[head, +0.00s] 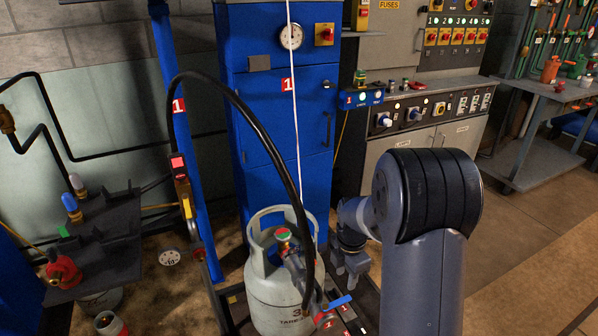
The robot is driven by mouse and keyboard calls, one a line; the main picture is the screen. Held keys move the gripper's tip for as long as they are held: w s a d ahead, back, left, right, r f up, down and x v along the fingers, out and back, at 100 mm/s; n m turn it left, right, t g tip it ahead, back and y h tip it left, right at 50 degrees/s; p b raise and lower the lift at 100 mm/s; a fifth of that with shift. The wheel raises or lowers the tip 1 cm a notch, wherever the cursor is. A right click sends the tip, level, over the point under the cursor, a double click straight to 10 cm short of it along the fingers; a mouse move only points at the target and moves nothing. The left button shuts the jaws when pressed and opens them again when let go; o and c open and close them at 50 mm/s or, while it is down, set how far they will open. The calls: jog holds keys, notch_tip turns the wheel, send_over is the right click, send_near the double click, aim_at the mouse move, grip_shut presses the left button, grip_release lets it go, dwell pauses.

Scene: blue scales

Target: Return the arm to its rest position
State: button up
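My arm rises from the bottom right in the head view, with a thick grey link and a black ribbed joint cover. It bends left to a pale wrist. My gripper (347,272) hangs below the wrist, small and dark grey, just right of a grey gas cylinder (270,290). I cannot tell whether it touches the cylinder, and its fingers are too small to judge their gap. I see nothing clearly held in it.
The cylinder has a valve and a black hose (262,130) arching up to a blue post (172,120). A blue cabinet (268,110) stands behind. A dark side table (110,240) is at left, a grey control console (425,125) at back right. Floor at right (540,235) is clear.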

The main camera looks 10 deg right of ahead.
aim_at(343, 300)
notch_tip(343, 300, down, 9)
jog(key=shift+f+b, duration=0.15)
jog(key=shift+b, duration=0.8)
jog(key=shift+s, duration=0.1)
jog(key=shift+r, duration=0.2)
